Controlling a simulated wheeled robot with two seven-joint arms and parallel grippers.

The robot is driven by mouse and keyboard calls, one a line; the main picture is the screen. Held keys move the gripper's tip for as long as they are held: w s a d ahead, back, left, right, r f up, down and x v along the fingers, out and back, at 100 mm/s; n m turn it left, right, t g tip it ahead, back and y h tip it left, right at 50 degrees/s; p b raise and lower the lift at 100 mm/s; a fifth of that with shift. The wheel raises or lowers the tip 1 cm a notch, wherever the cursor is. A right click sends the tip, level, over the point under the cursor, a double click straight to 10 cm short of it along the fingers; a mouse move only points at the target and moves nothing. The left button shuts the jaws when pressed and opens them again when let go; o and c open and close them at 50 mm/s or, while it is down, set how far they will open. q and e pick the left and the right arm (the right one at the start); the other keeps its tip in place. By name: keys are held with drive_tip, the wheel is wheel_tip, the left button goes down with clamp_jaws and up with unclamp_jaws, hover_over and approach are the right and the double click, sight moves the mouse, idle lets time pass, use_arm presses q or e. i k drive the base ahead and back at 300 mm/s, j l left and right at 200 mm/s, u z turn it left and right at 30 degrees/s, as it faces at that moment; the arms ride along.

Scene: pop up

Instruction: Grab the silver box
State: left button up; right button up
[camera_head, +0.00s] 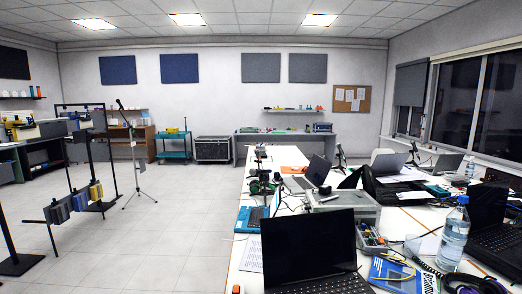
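A silver-grey box (345,200) sits on the long white table, behind the open black laptop in the foreground. The laptop screen stands in front of its lower left part, and small items crowd around it. A larger silver-edged case (213,149) stands on the floor by the back wall. I cannot tell which of the two is the silver box meant. Neither of my grippers shows in this view.
The white table (236,272) holds a black laptop (309,247), a water bottle (453,235), a blue book (393,272) and several more laptops. Dark stands (62,212) rise at the left, with a tripod (137,170) behind. The tiled floor (165,225) between is clear.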

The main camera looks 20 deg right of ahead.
sight(262, 148)
drive_tip(key=i+j, duration=0.1)
drive_tip(key=j, duration=0.25)
drive_tip(key=i+j+u, duration=0.1)
drive_tip(key=j, duration=0.2)
drive_tip(key=i+j, duration=0.15)
drive_tip(key=j, duration=0.2)
drive_tip(key=i+j, duration=0.1)
drive_tip(key=j, duration=0.2)
drive_tip(key=i+j+z, duration=0.15)
drive_tip(key=i+j, duration=0.25)
drive_tip(key=i, duration=0.25)
drive_tip(key=i+j+z, duration=0.15)
drive_tip(key=i+j, duration=0.3)
drive_tip(key=i, duration=0.2)
drive_tip(key=i+l+z, duration=0.1)
drive_tip(key=i, duration=0.55)
drive_tip(key=i+z, duration=0.1)
drive_tip(key=i, duration=0.55)
drive_tip(key=i+z, duration=0.1)
drive_tip(key=i, duration=1.15)
drive_tip(key=i+z, duration=0.15)
drive_tip(key=i, duration=0.5)
drive_tip(key=i+j+z, duration=0.1)
drive_tip(key=i, duration=0.55)
drive_tip(key=i+j+z, duration=0.1)
drive_tip(key=i+j, duration=0.15)
drive_tip(key=i, duration=0.35)
drive_tip(key=i+j+z, duration=0.1)
drive_tip(key=i+j, duration=0.15)
drive_tip(key=i, duration=0.4)
